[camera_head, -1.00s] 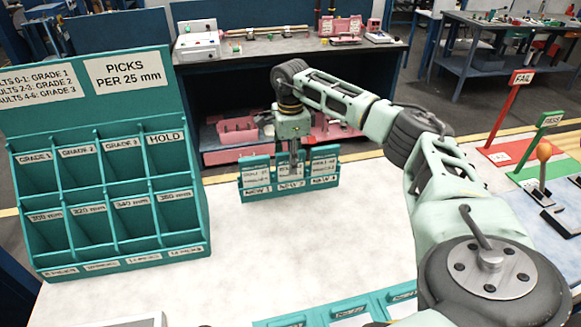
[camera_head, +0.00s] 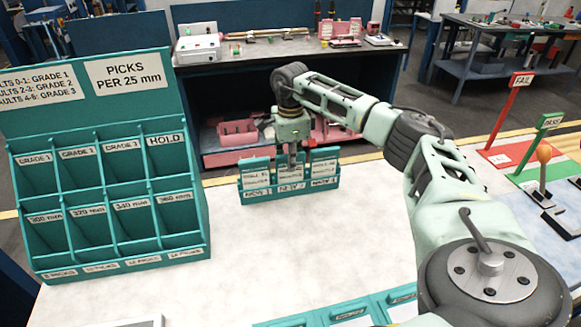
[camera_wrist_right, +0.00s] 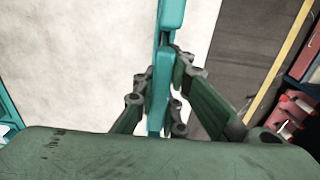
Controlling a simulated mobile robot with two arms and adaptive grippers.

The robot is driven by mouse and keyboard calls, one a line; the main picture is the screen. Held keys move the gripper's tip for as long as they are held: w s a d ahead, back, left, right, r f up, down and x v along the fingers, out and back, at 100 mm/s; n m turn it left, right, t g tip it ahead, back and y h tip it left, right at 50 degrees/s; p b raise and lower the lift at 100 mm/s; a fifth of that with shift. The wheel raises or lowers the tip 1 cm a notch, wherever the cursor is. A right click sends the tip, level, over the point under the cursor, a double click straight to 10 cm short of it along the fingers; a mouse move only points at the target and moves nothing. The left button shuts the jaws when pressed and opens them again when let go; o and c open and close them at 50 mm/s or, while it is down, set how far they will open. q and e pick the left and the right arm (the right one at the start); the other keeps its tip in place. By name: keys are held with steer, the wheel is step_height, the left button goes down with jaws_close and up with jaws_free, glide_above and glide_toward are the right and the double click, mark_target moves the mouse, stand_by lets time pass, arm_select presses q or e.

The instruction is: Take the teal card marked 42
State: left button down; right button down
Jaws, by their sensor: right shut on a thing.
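A small teal rack (camera_head: 274,193) stands near the far edge of the pale table, with three teal cards with white labels in it. My right gripper (camera_head: 291,159) points down at the middle card (camera_head: 290,173) and is shut on its upper part. In the right wrist view the fingers (camera_wrist_right: 158,97) close on both sides of this thin teal card, seen edge-on. The left card (camera_head: 257,174) and right card (camera_head: 324,167) stand beside it. The print is too small to read, so I cannot tell which is marked 42. My left gripper is not in view.
A large teal sorting rack (camera_head: 108,262) with labelled pockets stands at the left. FAIL (camera_head: 522,79) and PASS (camera_head: 551,120) signs stand at the right. A teal tray (camera_head: 335,313) lies at the front edge. The table's middle is clear.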

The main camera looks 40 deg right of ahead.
steer(key=shift+r, duration=0.15)
steer(key=shift+r+p, duration=3.35)
steer(key=shift+r, duration=0.4)
steer(key=shift+a+f, duration=0.1)
